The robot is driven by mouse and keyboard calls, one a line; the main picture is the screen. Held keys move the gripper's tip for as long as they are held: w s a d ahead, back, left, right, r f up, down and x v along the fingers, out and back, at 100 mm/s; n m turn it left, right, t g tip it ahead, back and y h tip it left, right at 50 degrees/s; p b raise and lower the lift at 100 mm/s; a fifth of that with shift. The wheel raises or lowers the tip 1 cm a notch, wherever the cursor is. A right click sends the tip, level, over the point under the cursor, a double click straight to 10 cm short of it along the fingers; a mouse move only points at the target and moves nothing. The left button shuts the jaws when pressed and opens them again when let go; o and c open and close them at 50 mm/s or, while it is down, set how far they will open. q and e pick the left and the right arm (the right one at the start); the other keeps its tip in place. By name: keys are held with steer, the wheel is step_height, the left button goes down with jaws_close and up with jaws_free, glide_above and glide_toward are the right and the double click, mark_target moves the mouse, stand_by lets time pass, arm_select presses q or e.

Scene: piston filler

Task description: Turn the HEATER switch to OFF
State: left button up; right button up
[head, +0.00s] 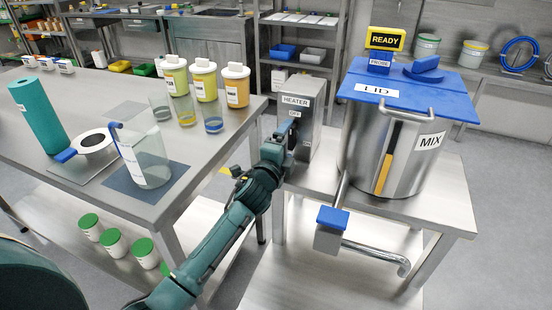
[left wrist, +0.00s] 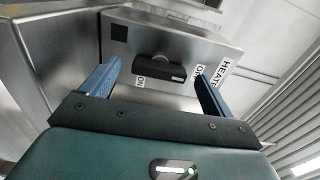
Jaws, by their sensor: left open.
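The heater box (head: 310,105) is a grey metal box with HEATER and OFF labels on its front, standing on the right-hand table. In the left wrist view its switch (left wrist: 160,70) is a black bar handle on a round metal base. The OFF label (left wrist: 198,72) is off the bar's right end, and the ON label (left wrist: 141,82) is just below its left part. I cannot tell for sure which label the switch points to. My left gripper (left wrist: 158,72) is open, its blue fingers on either side of the switch, without visible contact. My right gripper is not in view.
A steel tank (head: 365,150) with a blue lid (head: 410,85) stands close right of the heater box. A pipe with a blue valve handle (head: 333,217) is below. The left table (head: 95,90) holds jars, beakers and a green cylinder.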

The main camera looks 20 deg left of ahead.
arm_select(q)
steer(key=s, duration=1.2)
steer(key=shift+a, duration=0.25)
